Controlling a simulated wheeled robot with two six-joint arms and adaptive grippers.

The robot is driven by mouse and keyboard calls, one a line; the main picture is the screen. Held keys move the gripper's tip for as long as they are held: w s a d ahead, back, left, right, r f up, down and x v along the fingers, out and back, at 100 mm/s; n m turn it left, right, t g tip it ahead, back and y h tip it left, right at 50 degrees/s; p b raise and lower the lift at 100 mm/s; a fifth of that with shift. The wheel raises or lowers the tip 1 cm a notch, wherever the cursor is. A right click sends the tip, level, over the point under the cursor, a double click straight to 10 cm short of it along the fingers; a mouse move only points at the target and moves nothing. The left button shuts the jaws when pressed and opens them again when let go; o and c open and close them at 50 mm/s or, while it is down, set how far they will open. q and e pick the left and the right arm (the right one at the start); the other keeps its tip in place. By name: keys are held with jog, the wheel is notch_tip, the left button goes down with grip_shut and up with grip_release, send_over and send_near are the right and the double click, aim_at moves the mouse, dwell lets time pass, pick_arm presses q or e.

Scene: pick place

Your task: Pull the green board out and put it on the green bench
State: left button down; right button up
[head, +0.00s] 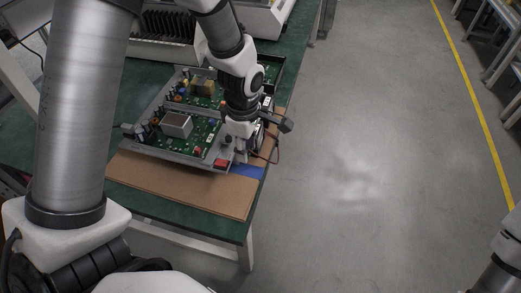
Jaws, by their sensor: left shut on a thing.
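The green board (178,150), crowded with electronic parts, lies in a light metal frame on the green bench (190,205). It shows in the head view, left of centre. My left gripper (240,154) points down at the board's right front corner and is shut there. It looks shut on the board's edge or on its frame; my own arm hides the exact contact. My right gripper is out of view; only part of my right arm shows at the lower right.
A brown cardboard sheet (200,190) lies under the frame and reaches the bench's front right edge. A blue patch (247,171) and a dark cable are by the gripper. Grey equipment (160,30) stands behind.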

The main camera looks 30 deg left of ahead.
pick_arm(q)
jog(key=n+b, duration=0.1)
jog(key=b, duration=0.2)
send_over(246, 172)
notch_tip(246, 172, down, 4)
jog(key=shift+w+d+f, duration=0.1)
jog(key=shift+s, duration=0.2)
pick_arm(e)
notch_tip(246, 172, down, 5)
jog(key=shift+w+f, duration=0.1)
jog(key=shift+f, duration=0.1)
pick_arm(q)
notch_tip(246, 172, down, 4)
jog(key=b, duration=0.3)
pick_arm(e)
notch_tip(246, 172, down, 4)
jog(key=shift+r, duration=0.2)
pick_arm(q)
jog(key=c, duration=0.7)
grip_release()
jog(key=c, duration=0.3)
jog(key=shift+c, duration=0.2)
